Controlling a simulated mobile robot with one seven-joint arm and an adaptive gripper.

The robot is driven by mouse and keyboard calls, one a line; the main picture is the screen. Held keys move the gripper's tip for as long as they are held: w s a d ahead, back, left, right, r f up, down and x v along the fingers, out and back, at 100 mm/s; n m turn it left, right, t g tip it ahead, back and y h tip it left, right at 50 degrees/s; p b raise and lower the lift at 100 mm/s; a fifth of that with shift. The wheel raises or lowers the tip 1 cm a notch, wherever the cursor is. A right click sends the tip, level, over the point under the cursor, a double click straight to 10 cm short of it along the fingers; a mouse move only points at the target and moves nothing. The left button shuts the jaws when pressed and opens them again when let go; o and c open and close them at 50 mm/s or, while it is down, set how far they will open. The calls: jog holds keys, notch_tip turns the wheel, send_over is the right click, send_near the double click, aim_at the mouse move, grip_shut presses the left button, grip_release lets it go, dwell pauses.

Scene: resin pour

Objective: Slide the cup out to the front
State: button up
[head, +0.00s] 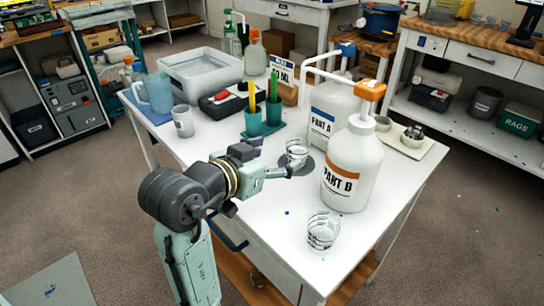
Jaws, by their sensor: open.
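A clear cup (297,151) with dark markings stands upright on the white table, at a grey round pad (301,167), left of the Part A and Part B jugs. My gripper (284,171) is open at the near side of this cup, its tips very close to the cup's lower part. I cannot tell whether they touch it or reach around it. A second clear cup (323,230) stands near the table's front edge, in front of the Part B jug (352,168).
The Part A jug (331,112) stands behind Part B, close to the right of the pad. Teal holders (262,126) with upright sticks stand behind the cup. The white tabletop (277,225) is mostly clear in front of my gripper.

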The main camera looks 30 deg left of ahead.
aim_at(292, 149)
jog(key=p+x, duration=0.1)
jog(key=x, duration=0.9)
jog(key=shift+w+f, duration=0.1)
jog(key=shift+w, duration=0.2)
jog(key=shift+c, duration=0.6)
jog(key=c, duration=1.1)
